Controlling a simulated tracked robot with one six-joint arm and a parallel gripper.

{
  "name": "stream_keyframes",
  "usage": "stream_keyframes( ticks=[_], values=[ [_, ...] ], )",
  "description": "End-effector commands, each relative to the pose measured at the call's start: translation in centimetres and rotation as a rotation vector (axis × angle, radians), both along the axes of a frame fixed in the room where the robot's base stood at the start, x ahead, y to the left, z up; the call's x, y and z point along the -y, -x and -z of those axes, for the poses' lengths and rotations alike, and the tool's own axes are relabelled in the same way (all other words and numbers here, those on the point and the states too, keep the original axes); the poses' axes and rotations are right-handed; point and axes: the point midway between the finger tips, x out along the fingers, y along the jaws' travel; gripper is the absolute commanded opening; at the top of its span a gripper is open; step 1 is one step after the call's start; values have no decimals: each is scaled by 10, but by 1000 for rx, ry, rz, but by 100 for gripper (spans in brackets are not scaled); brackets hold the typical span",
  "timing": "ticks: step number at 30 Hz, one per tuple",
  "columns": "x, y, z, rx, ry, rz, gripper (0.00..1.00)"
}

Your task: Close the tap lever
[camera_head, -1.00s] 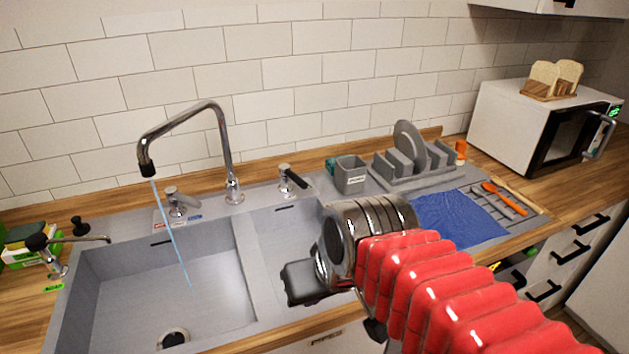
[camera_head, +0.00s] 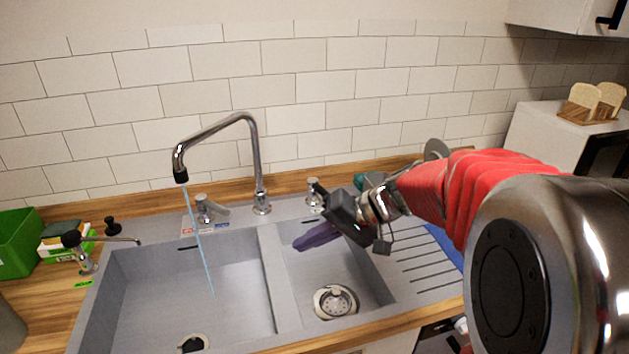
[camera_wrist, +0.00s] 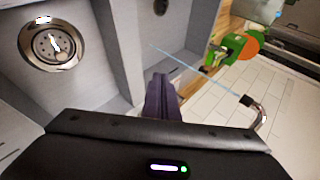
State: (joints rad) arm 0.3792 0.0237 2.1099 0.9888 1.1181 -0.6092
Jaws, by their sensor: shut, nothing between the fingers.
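The tall chrome tap (camera_head: 225,125) stands behind the sink, and a thin stream of water (camera_head: 204,255) runs from its spout into the left basin. A short chrome lever (camera_head: 208,208) stands at its left, beside a red and blue label.
The left basin (camera_head: 150,290) and right basin (camera_head: 358,283) share a divider. A soap dispenser (camera_head: 84,253), sponges (camera_head: 62,235) and a green box (camera_head: 18,242) are at the left. The tiled wall is close behind. My arm crosses the drainboard on the right.

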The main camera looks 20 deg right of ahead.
Motion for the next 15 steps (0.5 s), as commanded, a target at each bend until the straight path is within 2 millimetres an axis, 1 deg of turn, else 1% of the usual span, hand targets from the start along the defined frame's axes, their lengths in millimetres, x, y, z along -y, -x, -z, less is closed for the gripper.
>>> stream_keyframes(
  ticks=[1,3,8,11,15],
  values=[
    [9,-12,3,7,-36,21,0],
    [19,-29,5,29,-86,45,0],
    [49,-66,10,87,-192,114,0],
    [73,-88,14,132,-252,164,0],
    [110,-117,23,201,-329,241,0]
  ],
)
